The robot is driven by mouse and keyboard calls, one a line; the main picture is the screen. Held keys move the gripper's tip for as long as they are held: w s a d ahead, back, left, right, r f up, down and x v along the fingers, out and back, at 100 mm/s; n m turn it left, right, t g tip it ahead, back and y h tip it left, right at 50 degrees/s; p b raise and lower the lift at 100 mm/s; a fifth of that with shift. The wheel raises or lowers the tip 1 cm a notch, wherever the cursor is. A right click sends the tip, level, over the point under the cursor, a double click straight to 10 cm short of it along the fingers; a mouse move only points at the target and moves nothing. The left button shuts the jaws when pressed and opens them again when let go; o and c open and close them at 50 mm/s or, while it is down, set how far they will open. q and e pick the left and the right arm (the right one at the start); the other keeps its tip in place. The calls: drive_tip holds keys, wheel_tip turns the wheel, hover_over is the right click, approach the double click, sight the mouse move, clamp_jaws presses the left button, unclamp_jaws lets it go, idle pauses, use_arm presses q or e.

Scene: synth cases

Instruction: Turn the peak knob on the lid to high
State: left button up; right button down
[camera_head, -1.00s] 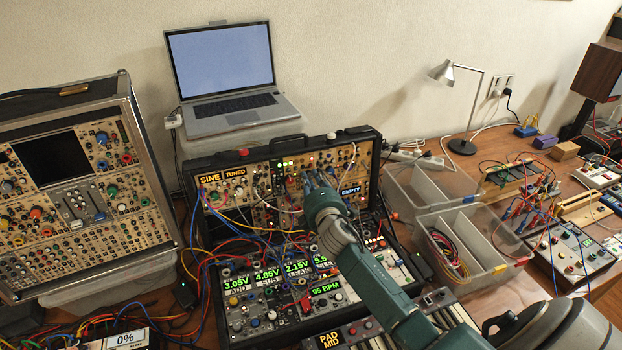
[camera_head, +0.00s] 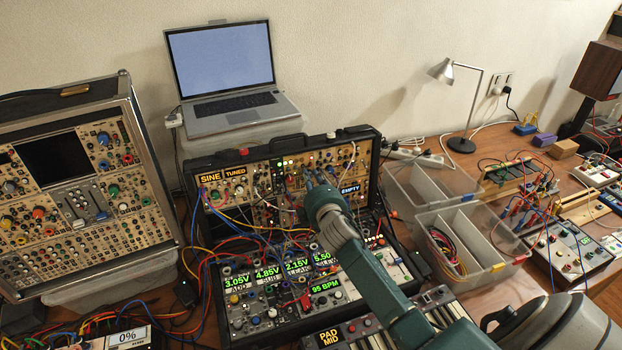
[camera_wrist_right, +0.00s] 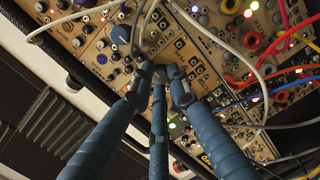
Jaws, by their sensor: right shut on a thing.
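The lid (camera_head: 262,147) of the open synth case stands upright in the head view, its panel full of knobs, jacks and cables. My right gripper (camera_head: 312,182) reaches its lower middle. In the right wrist view, the gripper's three blue fingers (camera_wrist_right: 159,80) close together at the panel (camera_wrist_right: 200,62). They are shut on a small knob, taken to be the peak knob, which the fingertips hide. Blue-capped knobs (camera_wrist_right: 121,35) sit to the left of the fingertips. My left gripper is not in view.
Patch cables (camera_head: 262,215) hang in front of the lid, and grey ones pass close to my fingers. The case's lower half (camera_head: 262,325) carries green displays. A laptop (camera_head: 225,75) stands behind, clear bins (camera_head: 440,190) at right, another synth case (camera_head: 75,185) at left.

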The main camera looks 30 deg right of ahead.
drive_tip(key=shift+f, duration=0.25)
drive_tip(key=c, duration=1.8)
unclamp_jaws()
drive_tip(key=shift+o, duration=0.7)
drive_tip(key=shift+r, duration=0.15)
drive_tip(key=shift+s, duration=0.1)
drive_tip(key=v, duration=1.2)
